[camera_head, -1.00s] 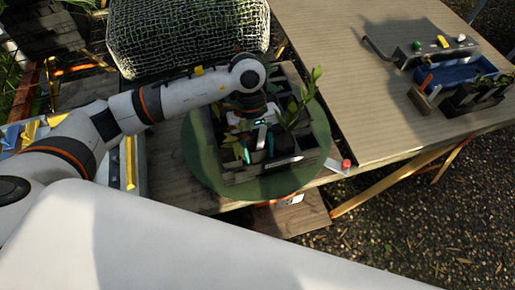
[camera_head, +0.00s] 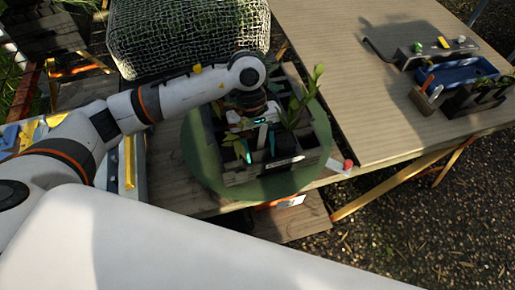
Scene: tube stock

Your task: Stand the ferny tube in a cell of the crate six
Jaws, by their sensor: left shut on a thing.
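A grey-brown divided crate (camera_head: 243,177) stands on a green round board (camera_head: 203,170) near the middle of the head view. I cannot read any number on it. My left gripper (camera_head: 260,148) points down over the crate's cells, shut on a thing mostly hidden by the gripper. Small green leaves (camera_head: 238,143) show at its left side; I cannot tell whether they belong to the held tube. A tall leafy plant (camera_head: 301,98) rises at the crate's right side, close to the gripper. My right gripper is not in view.
A bench (camera_head: 335,65) fills the right, mostly clear. At its far end are a blue tray (camera_head: 462,74) and a dark planted crate (camera_head: 472,101). A netted basket (camera_head: 185,35) stands behind the arm. A small red-capped item (camera_head: 347,164) lies right of the board.

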